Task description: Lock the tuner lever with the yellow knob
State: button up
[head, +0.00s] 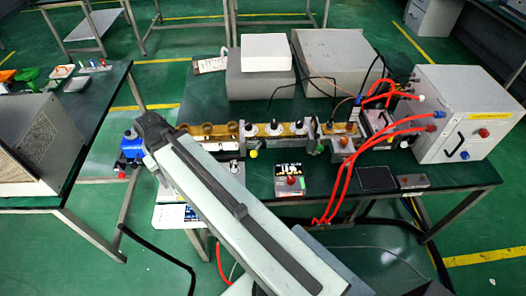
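A brass and grey waveguide line (290,139) runs across the green-topped table, with several black-capped, white-collared tuner posts along it. A small yellow-green knob (252,154) sits at the front of the line, just right of my arm. The lever that goes with it is too small to make out, so I cannot tell its position. My arm crosses from the lower middle to the upper left and covers the line's lower left part. I cannot make out my gripper's fingers.
A grey generator box (469,113) with red cables (348,181) stands at the right. A small box with a red button (291,181) lies in front of the line. White and grey boxes (267,55) stand behind it. A blue device (132,146) shows left of my arm.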

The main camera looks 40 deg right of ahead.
aim_at(254, 153)
jog(key=z, duration=1.75)
jog(key=k, duration=1.4)
jog(key=u, duration=0.5)
jog(key=i, duration=1)
jog(key=z, duration=0.1)
